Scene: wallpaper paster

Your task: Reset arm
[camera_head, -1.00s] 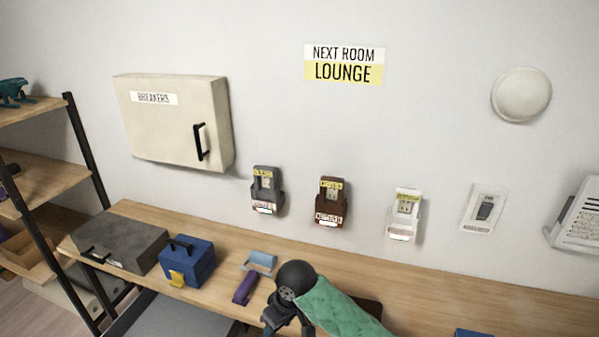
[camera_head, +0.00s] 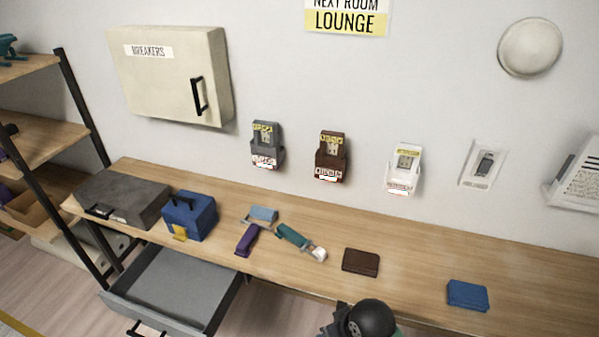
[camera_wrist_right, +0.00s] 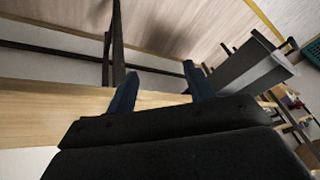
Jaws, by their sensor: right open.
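My right arm shows only as a dark rounded joint (camera_head: 366,320) at the bottom edge of the head view, in front of the wooden table (camera_head: 410,262). In the right wrist view my right gripper (camera_wrist_right: 157,84) has its two fingers spread apart, with nothing between them. The table's edge and floor lie beyond the fingers. My left gripper is in neither view.
On the table are a blue toolbox (camera_head: 190,216), purple object (camera_head: 247,240), teal tool (camera_head: 295,238), brown block (camera_head: 361,261) and blue block (camera_head: 467,295). A grey drawer (camera_head: 175,285) stands open below. Breaker box and outlets are on the wall.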

